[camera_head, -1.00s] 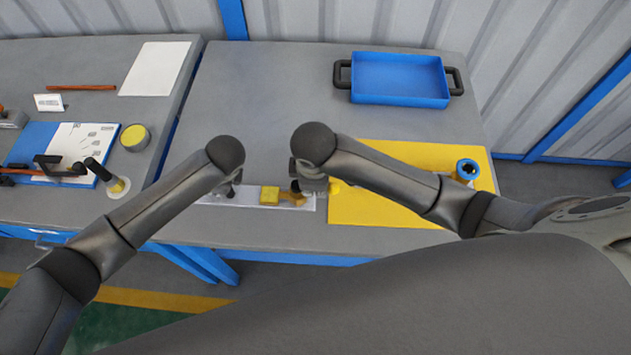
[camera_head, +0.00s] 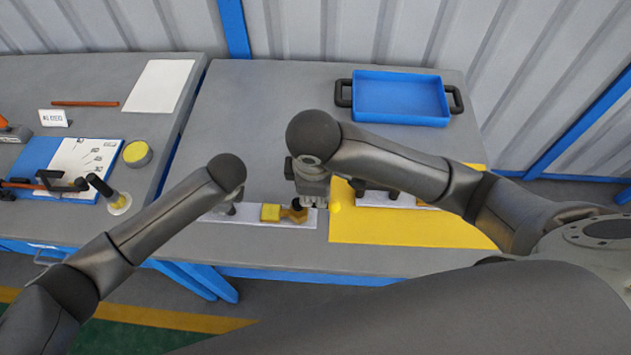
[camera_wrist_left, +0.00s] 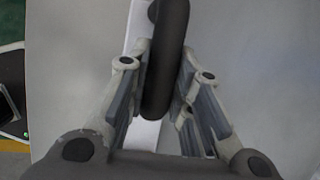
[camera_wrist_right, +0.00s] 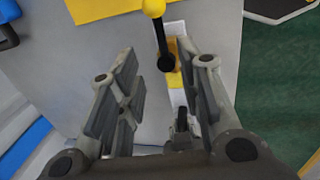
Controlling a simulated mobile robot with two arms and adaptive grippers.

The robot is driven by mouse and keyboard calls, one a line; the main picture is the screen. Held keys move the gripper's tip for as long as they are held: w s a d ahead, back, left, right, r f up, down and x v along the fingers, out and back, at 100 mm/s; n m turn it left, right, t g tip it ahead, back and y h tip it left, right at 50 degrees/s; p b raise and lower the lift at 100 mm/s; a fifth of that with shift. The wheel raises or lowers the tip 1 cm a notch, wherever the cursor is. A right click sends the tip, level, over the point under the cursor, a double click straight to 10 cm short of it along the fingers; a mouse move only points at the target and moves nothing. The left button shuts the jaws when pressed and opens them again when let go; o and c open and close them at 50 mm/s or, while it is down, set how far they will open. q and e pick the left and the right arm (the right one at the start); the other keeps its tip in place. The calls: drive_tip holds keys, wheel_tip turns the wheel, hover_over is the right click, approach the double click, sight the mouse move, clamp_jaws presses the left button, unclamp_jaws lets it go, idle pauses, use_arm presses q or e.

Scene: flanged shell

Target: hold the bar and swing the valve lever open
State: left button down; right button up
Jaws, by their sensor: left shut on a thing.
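The dark bar (camera_wrist_left: 168,55) stands between the fingers of my left gripper (camera_wrist_left: 165,65) in the left wrist view, and the gripper is shut on it. The yellow valve body (camera_head: 271,213) sits on a white base strip (camera_head: 250,222) in the head view. The black valve lever (camera_wrist_right: 164,45) ends in a yellow knob (camera_wrist_right: 153,8) pointing away in the right wrist view. My right gripper (camera_wrist_right: 160,68) is open and empty, its fingers apart on either side of the view of the lever's pivot end. In the head view the right gripper (camera_head: 312,195) partly hides the lever.
A yellow mat (camera_head: 400,232) lies right of the valve, partly under my right arm. A blue tray (camera_head: 400,97) with black handles stands at the back. The left table holds a blue board (camera_head: 37,150) and a yellow-topped tin (camera_head: 137,153). The table middle is clear.

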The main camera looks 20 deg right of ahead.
drive_tip(key=shift+s+r, duration=0.15)
drive_tip(key=shift+r, duration=0.6)
drive_tip(key=shift+s+r, duration=0.15)
drive_tip(key=shift+r, duration=0.55)
use_arm(q)
drive_tip(key=c, duration=1.2)
unclamp_jaws()
